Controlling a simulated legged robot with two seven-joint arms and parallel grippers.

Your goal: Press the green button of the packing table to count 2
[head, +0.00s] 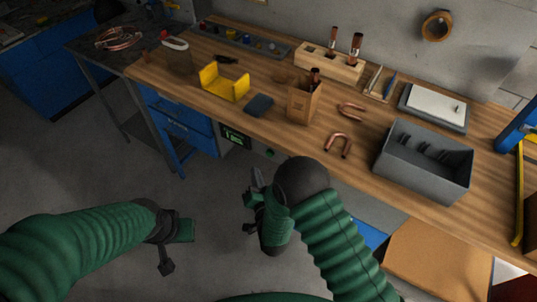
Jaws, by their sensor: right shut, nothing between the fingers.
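The packing table (205,88) has a wooden top and stands across the middle of the head view. A small green button (270,153) shows on its front, below the top edge. A dark panel with a lit green display (235,137) is just left of the button; its count is too small to read. My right gripper (253,187) is shut and empty, in front of and below the button, apart from it in the picture. My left gripper (176,249) is lower left, over the floor, away from the table; its jaws are unclear.
On the top are a yellow holder (225,84), a wooden box (304,101), bent copper pieces (338,144) and a grey bin (424,160). Blue drawers (182,121) are under the left end. A cardboard box (437,262) is lower right. The floor before the drawers is clear.

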